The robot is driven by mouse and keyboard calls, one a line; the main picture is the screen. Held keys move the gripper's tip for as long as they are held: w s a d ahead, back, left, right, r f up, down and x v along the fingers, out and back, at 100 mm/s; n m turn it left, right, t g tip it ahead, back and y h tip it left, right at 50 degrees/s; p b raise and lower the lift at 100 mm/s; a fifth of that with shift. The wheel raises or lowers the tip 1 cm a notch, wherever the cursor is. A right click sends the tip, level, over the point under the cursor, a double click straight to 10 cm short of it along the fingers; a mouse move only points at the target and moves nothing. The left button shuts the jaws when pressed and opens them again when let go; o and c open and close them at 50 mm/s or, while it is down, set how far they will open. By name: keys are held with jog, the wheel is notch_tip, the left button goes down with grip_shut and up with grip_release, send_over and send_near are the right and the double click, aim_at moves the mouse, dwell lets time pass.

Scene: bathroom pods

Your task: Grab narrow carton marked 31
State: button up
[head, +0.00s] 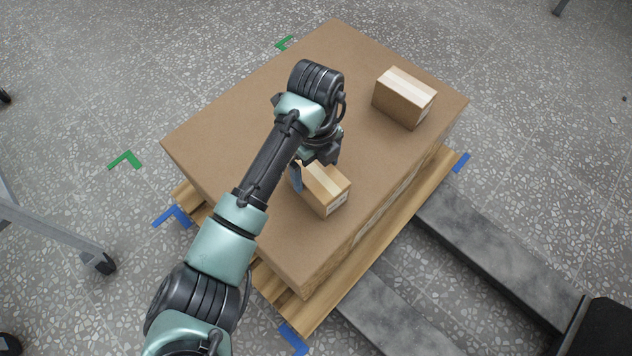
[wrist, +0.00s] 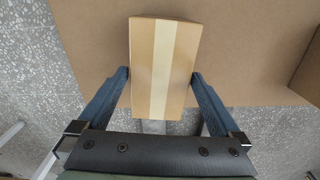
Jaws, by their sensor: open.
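A small narrow brown carton (head: 326,190) with a pale tape strip stands on top of a large cardboard box (head: 230,130). It has a white label on its side, too small to read, so I cannot confirm the number 31. In the wrist view the carton (wrist: 147,62) lies between the two blue fingers of my gripper (wrist: 161,75), one on each side near its lower end. The fingers are open, with a slim gap at the left and right. In the head view my gripper (head: 311,172) is over the carton and partly hides it.
A second, larger carton (head: 403,98) stands towards the far right of the big box. The big box rests on a wooden pallet (head: 364,246) with grey forks (head: 480,240) extending right. A wheeled metal frame (head: 55,228) stands left. The left box top is clear.

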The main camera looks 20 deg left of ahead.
jog(key=shift+f, duration=0.8)
jog(key=shift+r, duration=0.1)
jog(key=shift+c, duration=0.3)
jog(key=shift+r, duration=0.1)
jog(key=c, duration=1.5)
